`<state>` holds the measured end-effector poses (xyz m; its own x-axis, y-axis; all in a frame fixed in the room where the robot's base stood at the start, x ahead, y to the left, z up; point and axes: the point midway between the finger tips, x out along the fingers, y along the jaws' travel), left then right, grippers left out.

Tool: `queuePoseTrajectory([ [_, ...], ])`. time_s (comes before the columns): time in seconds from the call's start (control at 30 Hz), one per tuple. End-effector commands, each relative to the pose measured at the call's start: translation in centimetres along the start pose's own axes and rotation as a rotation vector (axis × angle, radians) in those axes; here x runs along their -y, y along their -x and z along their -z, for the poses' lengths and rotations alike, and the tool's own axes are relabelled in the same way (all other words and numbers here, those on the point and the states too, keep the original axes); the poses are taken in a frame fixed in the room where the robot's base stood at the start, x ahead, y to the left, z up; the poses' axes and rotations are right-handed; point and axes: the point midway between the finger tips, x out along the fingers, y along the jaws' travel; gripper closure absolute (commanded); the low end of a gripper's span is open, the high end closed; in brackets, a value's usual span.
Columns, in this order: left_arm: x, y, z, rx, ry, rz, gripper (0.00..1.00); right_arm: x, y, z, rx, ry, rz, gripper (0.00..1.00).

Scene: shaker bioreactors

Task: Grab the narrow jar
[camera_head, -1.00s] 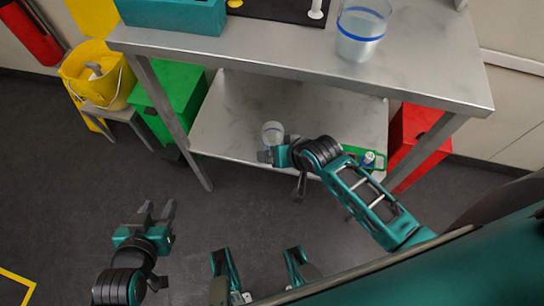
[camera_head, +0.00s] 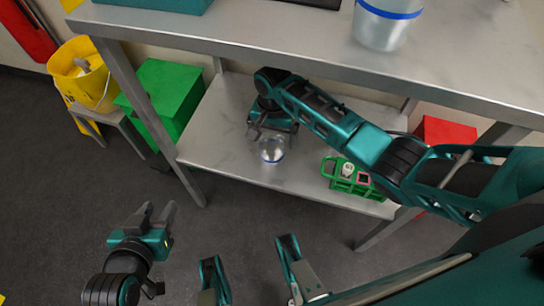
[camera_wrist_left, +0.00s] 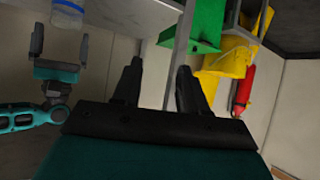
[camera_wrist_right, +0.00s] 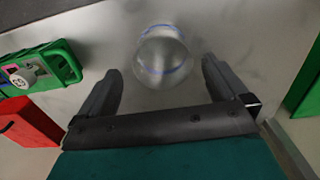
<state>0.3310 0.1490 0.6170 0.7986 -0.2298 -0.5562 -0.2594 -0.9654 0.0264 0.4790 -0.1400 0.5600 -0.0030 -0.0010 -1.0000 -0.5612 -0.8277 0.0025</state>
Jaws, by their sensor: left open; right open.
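A small clear jar (camera_head: 271,151) with a thin blue band stands on the lower metal shelf. My right gripper (camera_head: 272,137) is open and right behind it in the head view. In the right wrist view, the jar (camera_wrist_right: 162,52) is centred at the fingertips, with a gap to each finger. I cannot tell how far it reaches in between them. A larger clear jar (camera_head: 386,24) with a blue band stands on the upper table top; its top is cut off. My left gripper (camera_head: 157,213) is open and empty above the floor at the lower left.
A green rack (camera_head: 350,180) holding a white item sits on the lower shelf, right of the small jar. The table top (camera_head: 270,40) overhangs the shelf. Green (camera_head: 165,92) and red (camera_head: 445,130) boxes flank the table. A yellow bucket (camera_head: 82,75) stands at the left.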

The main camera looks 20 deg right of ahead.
Motion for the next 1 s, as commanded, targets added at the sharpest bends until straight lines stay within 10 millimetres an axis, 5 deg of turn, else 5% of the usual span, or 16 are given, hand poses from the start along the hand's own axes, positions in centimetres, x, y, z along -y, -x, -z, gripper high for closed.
queuePoseTrajectory([
  [0.6, -1.1, -1.8, -1.6, 0.004, 0.021, -0.025, 0.57, 0.3, -6.5, 0.1, -0.002, 0.002, 0.002, 0.0],
  [0.87, -1.3, -1.6, -0.9, -0.002, 0.019, -0.032, 0.57, 0.3, -6.5, 0.1, -0.003, 0.001, 0.003, 0.01],
  [1.0, -1.3, -1.6, -0.9, -0.004, 0.018, -0.031, 0.57, 0.3, -6.5, 0.1, -0.002, 0.001, 0.003, 0.14],
])
